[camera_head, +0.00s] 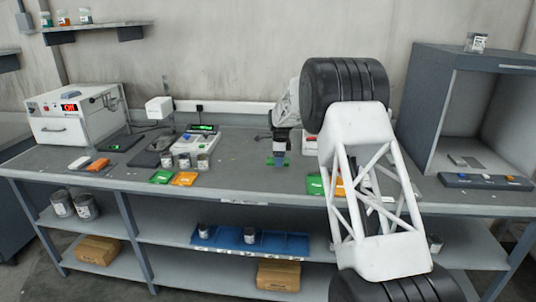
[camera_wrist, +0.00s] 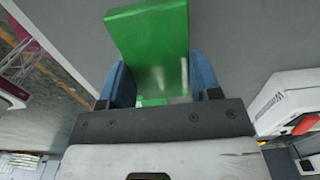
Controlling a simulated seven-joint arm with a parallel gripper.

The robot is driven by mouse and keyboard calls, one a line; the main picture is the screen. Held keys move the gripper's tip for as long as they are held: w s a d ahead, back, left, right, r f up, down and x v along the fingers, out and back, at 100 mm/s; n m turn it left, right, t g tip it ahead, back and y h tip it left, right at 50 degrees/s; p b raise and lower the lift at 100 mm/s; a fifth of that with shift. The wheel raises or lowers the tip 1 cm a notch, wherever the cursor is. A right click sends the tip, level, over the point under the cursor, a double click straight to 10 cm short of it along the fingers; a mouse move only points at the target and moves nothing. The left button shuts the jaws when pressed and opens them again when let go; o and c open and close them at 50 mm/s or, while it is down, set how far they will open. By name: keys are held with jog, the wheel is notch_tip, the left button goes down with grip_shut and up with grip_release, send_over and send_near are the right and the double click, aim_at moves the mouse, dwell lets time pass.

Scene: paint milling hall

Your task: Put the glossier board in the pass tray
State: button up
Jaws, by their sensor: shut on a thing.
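My gripper (camera_head: 279,156) hangs over the middle of the bench, pointing down. It is shut on a green board (camera_head: 277,162). In the wrist view the green board (camera_wrist: 152,45) stands between my two blue fingers (camera_wrist: 160,85), with a pale bright sheen on its face. A flat green piece (camera_head: 161,177) and a flat orange piece (camera_head: 184,179) lie at the bench's front, left of my gripper. Another green piece (camera_head: 315,184) lies to the right, beside an orange one (camera_head: 340,187) partly hidden by my arm. I cannot tell which is the pass tray.
A scale (camera_head: 196,140) and several small cans (camera_head: 184,161) stand left of my gripper. A white oven-like box (camera_head: 76,113) is at the far left, a grey booth (camera_head: 470,110) at the right. Bare bench (camera_head: 235,170) lies between the gripper and the left pieces.

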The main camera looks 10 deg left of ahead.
jog(key=shift+w+a+f, duration=0.25)
jog(key=shift+w+a, duration=0.35)
jog(key=shift+w, duration=1.85)
jog(key=shift+w+a+f, duration=0.2)
jog(key=shift+w+a, duration=0.45)
jog(key=shift+w, duration=1.85)
jog(key=shift+w+a+f, duration=0.25)
jog(key=shift+w+a, duration=0.35)
jog(key=shift+w, duration=1.85)
jog(key=shift+f, duration=1.75)
jog(key=shift+f, duration=0.15)
jog(key=o, duration=0.9)
notch_tip(320, 180, up, 12)
jog(key=shift+r, duration=0.15)
